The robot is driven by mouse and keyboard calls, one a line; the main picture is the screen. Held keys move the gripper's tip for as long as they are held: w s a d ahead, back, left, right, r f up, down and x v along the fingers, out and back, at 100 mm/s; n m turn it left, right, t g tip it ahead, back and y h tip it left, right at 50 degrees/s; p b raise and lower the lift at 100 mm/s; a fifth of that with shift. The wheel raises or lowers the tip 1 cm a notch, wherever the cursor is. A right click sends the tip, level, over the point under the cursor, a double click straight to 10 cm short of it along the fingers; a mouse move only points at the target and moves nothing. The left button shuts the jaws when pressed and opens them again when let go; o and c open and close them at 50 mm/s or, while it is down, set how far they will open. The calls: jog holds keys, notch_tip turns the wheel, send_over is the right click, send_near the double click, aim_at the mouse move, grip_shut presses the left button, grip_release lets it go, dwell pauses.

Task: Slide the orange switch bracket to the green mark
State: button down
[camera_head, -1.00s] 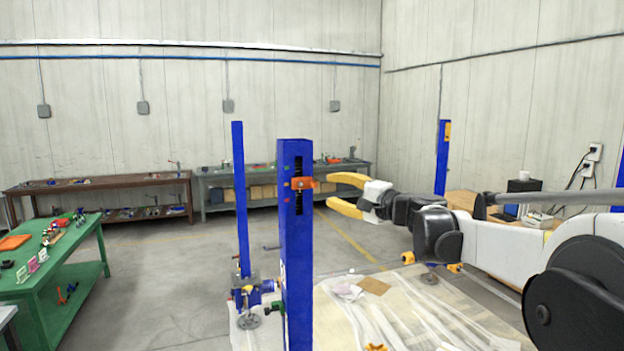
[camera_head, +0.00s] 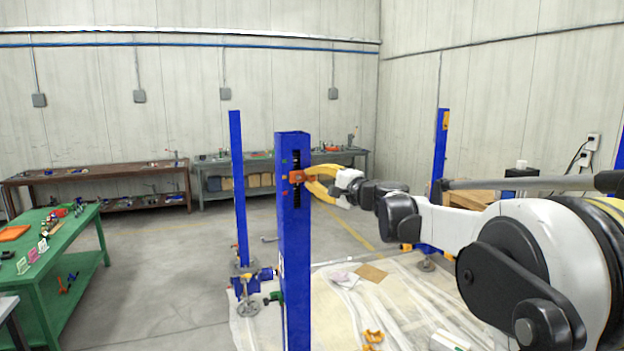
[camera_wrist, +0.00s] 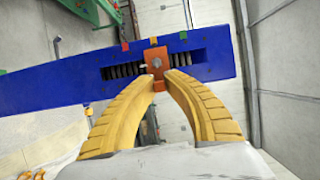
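The orange switch bracket (camera_head: 296,178) sits on the slotted face of the blue upright post (camera_head: 294,250). It also shows in the wrist view (camera_wrist: 156,60), across the dark slot with a screw in its middle. The small green mark (camera_wrist: 183,35) is on the post's edge, to the right of the bracket in the wrist view. A red mark (camera_wrist: 125,46) is on the bracket's other side. My gripper (camera_head: 311,179) is at the bracket, its yellow curved fingers coming from the right. In the wrist view the fingertips (camera_wrist: 165,77) close in on the bracket's projecting part.
A second blue post (camera_head: 239,185) stands just left and behind. A green table (camera_head: 60,240) with small parts is at left. Workbenches line the back wall. Plastic sheeting (camera_head: 400,300) covers the floor at right. Open floor lies between.

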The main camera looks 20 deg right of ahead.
aim_at(304, 160)
jog(key=shift+r, duration=0.1)
notch_tip(304, 160, up, 4)
jog(key=shift+r+p, duration=0.25)
jog(key=shift+p, duration=0.65)
jog(key=c, duration=1.4)
grip_release()
jog(key=shift+f, duration=0.1)
jog(key=v, duration=1.2)
